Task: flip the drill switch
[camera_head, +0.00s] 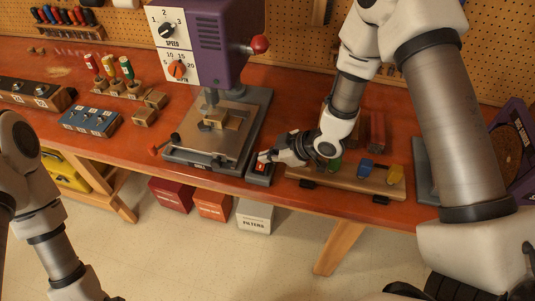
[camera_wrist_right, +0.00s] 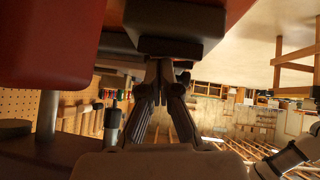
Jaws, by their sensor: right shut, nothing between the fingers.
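The purple drill press (camera_head: 220,38) stands on the orange-red bench, with speed and depth dials on its front and a grey base below. The drill switch is a small dark box (camera_head: 257,179) with a red rocker (camera_head: 261,168), at the bench's front edge just right of the base. My right gripper (camera_head: 264,157) is shut and empty, its tips at the top of the switch box; I cannot tell whether they touch. In the wrist view its fingers (camera_wrist_right: 160,68) are together, just below a dark block. My left arm shows at the left, but its gripper is out of view.
A wooden rack (camera_head: 350,183) with green, blue and yellow pieces lies right of the switch, under my right forearm. A red block (camera_head: 377,131) stands behind it. A blue switch box (camera_head: 90,121) and small wooden blocks (camera_head: 145,116) sit to the left. Bins (camera_head: 254,216) stand below the bench.

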